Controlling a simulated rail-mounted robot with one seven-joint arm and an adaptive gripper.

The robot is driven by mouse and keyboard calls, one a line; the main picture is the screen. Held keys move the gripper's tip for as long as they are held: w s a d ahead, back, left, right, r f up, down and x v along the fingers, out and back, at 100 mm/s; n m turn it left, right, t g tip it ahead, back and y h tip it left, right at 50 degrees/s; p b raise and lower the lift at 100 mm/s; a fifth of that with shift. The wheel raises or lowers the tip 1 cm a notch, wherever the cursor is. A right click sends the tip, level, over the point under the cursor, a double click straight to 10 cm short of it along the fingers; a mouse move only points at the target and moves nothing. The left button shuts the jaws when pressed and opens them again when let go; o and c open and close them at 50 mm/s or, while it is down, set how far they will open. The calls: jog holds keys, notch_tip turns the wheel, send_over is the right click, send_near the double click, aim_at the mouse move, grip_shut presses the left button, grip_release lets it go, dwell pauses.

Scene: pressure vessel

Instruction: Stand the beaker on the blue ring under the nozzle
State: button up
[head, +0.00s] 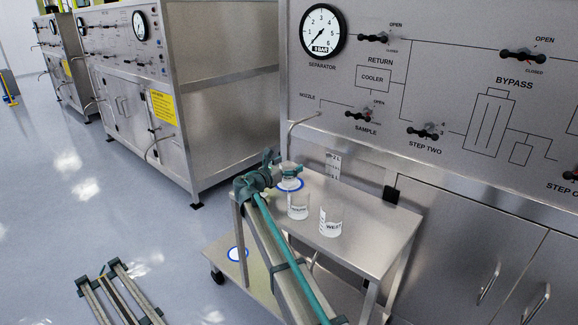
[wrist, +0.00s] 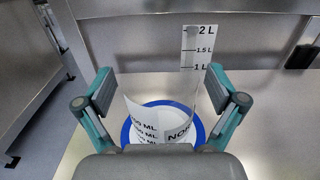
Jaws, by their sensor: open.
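A clear beaker marked "NOR" and "ML" (wrist: 180,132) stands upright on the blue ring (wrist: 127,132) in the wrist view, between my fingers. In the head view the blue ring (head: 290,185) lies at the far left of the cart top, with the clear beaker (head: 291,172) on it, partly hidden by my gripper. The bent nozzle (head: 291,130) comes down from the panel above it. My gripper (wrist: 160,92) is open, its fingers on either side of the beaker with gaps showing. It also shows in the head view (head: 279,168).
Two other labelled beakers stand nearby on the cart: one close in front (head: 298,207) and one marked "WEST" (head: 331,224). A graduated strip up to 2 L (wrist: 195,48) stands behind the ring. The cart's right side is clear.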

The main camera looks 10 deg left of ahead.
jog(key=v, duration=1.1)
jog(key=shift+s+a+r, duration=0.1)
jog(key=shift+s, duration=0.1)
jog(key=shift+s+a, duration=0.2)
jog(key=shift+s, duration=0.05)
